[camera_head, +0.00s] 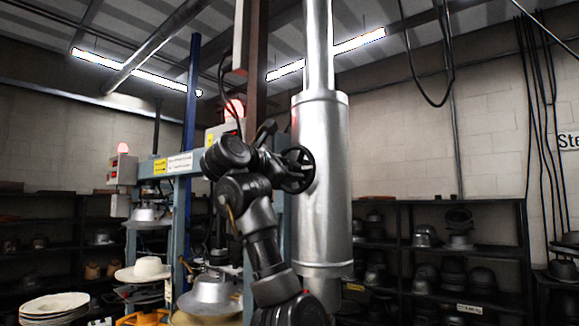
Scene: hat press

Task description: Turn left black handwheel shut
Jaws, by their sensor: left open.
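The black handwheel (299,170) is a spoked ring in front of the left side of a tall silver cylinder. My left arm rises from the bottom centre and bends to the right at its top. My left gripper (273,154) is open at the left side of the handwheel. One dark finger shows above and left of the wheel. Gripper and wheel are both black and overlap, so I cannot tell whether they touch. The wheel's left part and hub are partly hidden. My right gripper is not in view.
The silver cylinder (321,190) stands directly behind the wheel. A blue-grey press frame (181,205) with a metal hat form (209,295) is to the left. A white hat (143,270) sits further left. Dark shelves (400,247) with hats line the right wall.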

